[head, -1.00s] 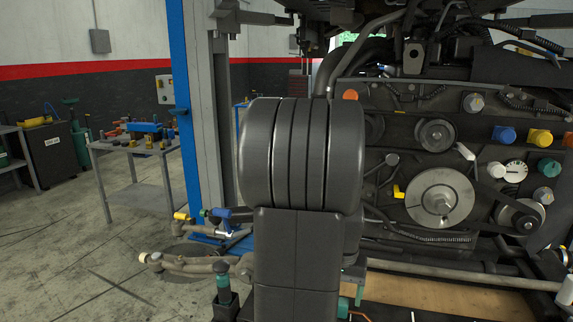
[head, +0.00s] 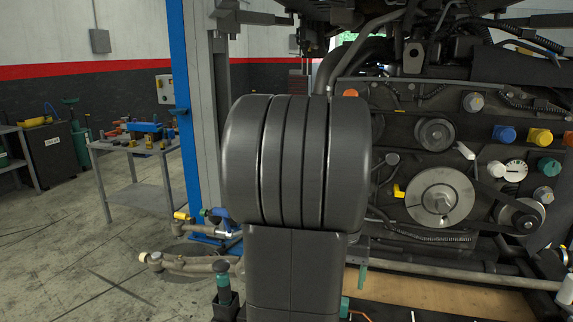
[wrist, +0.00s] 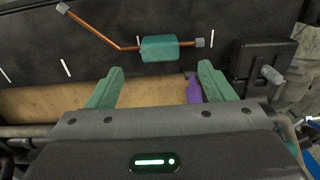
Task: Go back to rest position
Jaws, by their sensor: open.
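My gripper (wrist: 160,88) shows in the wrist view with its two green fingers spread wide apart. It is open and nothing is between the fingers. Below it lie a tan board and a dark panel. In the head view my own dark arm fills the middle and hides the fingers.
The engine (head: 440,150) with pulleys and coloured caps stands close on the right. A blue lift post (head: 180,90) stands left of my arm. A tool table (head: 140,146) is at the left. In the wrist view, a teal block (wrist: 159,48) sits on a copper pipe, and a purple piece (wrist: 193,90) lies by the right finger.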

